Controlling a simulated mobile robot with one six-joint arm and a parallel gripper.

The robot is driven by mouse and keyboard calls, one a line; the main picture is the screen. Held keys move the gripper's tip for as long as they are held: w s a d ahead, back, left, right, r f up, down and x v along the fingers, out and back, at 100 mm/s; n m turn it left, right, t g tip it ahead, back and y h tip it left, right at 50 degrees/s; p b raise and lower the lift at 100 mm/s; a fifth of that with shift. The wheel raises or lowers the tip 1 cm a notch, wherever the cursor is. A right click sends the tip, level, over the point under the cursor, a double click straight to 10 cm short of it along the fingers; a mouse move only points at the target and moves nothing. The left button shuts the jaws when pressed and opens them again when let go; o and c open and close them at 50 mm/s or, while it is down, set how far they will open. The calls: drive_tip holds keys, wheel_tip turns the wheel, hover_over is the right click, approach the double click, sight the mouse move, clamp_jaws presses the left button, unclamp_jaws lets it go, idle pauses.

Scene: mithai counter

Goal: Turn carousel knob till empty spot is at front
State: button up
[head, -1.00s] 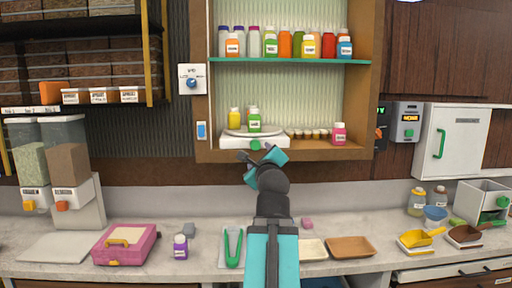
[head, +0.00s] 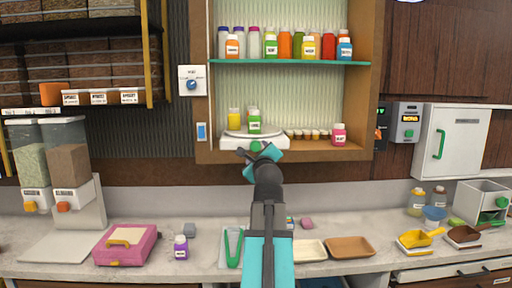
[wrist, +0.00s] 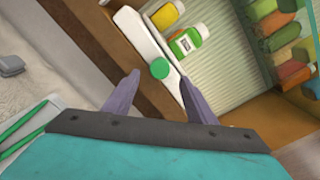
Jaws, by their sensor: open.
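The carousel (head: 238,133) is a round turntable on a white base (head: 226,143) on the lower cabinet shelf. Its green knob (head: 255,146) is on the front of the base and shows as a green disc in the wrist view (wrist: 159,68). A green bottle (head: 254,121) stands at the front of the turntable and a yellow bottle (head: 234,118) at its left; another bottle is partly hidden behind the green one. My gripper (head: 250,153) is open in front of the knob. In the wrist view its two fingers (wrist: 166,98) are spread, with the knob beyond and between the tips, apparently not touched.
Small jars (head: 306,134) and a pink bottle (head: 339,135) stand right of the carousel. The green shelf (head: 290,62) above holds several bottles. The cabinet's wooden front edge (head: 320,155) lies below the base. Trays and tools lie on the counter (head: 200,230).

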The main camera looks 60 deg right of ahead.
sight(255, 147)
drive_tip(key=shift+p+x, duration=0.75)
drive_tip(key=shift+x, duration=2.9)
drive_tip(key=shift+c, duration=0.4)
drive_tip(key=c, duration=1)
drive_tip(key=shift+o, duration=0.2)
